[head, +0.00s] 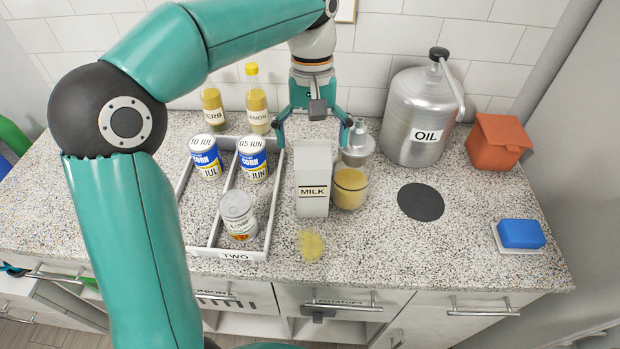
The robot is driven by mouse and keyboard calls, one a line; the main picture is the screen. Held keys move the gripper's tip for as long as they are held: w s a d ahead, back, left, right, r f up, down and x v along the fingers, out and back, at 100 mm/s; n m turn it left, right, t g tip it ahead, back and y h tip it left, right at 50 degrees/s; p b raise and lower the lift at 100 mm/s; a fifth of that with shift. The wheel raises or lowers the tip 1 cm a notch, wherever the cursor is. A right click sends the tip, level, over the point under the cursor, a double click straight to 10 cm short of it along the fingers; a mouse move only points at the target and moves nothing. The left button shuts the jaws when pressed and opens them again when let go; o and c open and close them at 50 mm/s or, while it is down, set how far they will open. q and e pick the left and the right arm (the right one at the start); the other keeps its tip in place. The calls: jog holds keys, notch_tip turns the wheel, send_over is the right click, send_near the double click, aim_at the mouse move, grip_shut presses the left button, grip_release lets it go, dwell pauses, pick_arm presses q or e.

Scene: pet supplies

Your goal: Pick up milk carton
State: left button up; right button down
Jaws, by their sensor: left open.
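The white milk carton (312,198), labelled MILK, stands upright on the speckled counter, right of the divided tray. My left gripper (314,138) hangs above the carton's top, pointing down. Its two fingers are spread wide, one to each side of the carton top, with nothing held between them. I cannot tell whether the fingers are level with the carton or slightly behind it. My right gripper is not in view.
A glass jar with yellow contents (350,188) stands close to the carton's right. The divided tray (197,249) holds several cans at left. Two bottles (257,100) stand behind. A yellow spill (311,245) lies in front. Oil canister (410,117), dark disc (420,202) and blue sponge (521,234) are right.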

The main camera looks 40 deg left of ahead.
pick_arm(q)
jog(key=shift+f, duration=0.65)
jog(key=shift+s+f, duration=0.1)
jog(key=shift+s, duration=0.1)
jog(key=c, duration=1.9)
